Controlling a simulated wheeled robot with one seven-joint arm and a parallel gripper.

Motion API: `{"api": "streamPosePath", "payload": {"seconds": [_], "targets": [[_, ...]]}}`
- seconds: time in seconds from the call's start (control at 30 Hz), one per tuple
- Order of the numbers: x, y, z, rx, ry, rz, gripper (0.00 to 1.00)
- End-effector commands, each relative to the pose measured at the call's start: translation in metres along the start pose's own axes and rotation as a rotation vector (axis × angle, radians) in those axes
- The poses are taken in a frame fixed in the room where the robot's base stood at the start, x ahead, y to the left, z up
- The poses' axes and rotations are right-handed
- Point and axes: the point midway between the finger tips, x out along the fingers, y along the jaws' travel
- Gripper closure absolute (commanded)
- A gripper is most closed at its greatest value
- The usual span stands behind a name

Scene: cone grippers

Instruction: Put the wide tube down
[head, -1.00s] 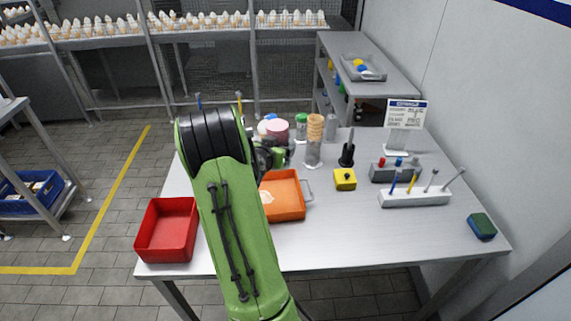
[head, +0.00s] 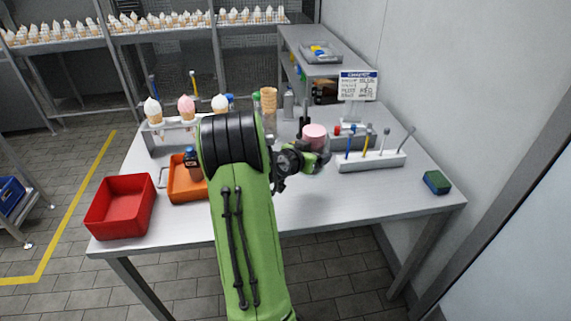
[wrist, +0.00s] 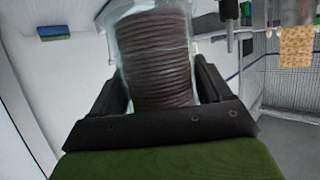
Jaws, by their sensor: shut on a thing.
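My gripper (head: 318,160) is shut on the wide tube, above the right-centre part of the table. In the wrist view the wide tube (wrist: 157,60) is clear, with dark ridged contents, and sits between the two black jaws (wrist: 165,95). In the head view only the pink top of the wide tube (head: 314,133) shows clearly; the jaws and arm hide the lower part. It looks about upright. I cannot tell whether its base touches the table (head: 330,205).
A white tool rack (head: 370,162) stands right of the tube, with a sponge (head: 437,182) farther right. A stack of cones (head: 269,100) and a sign (head: 358,88) stand behind. A red bin (head: 122,207) and an orange tray (head: 182,190) are left. The table's front right is clear.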

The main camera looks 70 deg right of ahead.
Motion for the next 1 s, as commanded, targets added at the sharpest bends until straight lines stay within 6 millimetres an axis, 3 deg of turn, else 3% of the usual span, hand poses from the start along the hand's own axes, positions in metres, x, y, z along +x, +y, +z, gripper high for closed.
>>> {"api": "streamPosePath", "payload": {"seconds": [0.07,0.3,0.6,0.97,1.0], "targets": [[0.003,0.002,0.004,0.002,0.000,0.006,0.52],[0.023,0.003,0.054,0.000,-0.003,0.006,0.52],[0.040,0.003,0.094,0.000,-0.002,0.006,0.52],[0.041,0.002,0.096,0.002,0.001,0.004,0.52],[0.041,0.002,0.096,0.002,-0.001,0.005,0.19]]}}
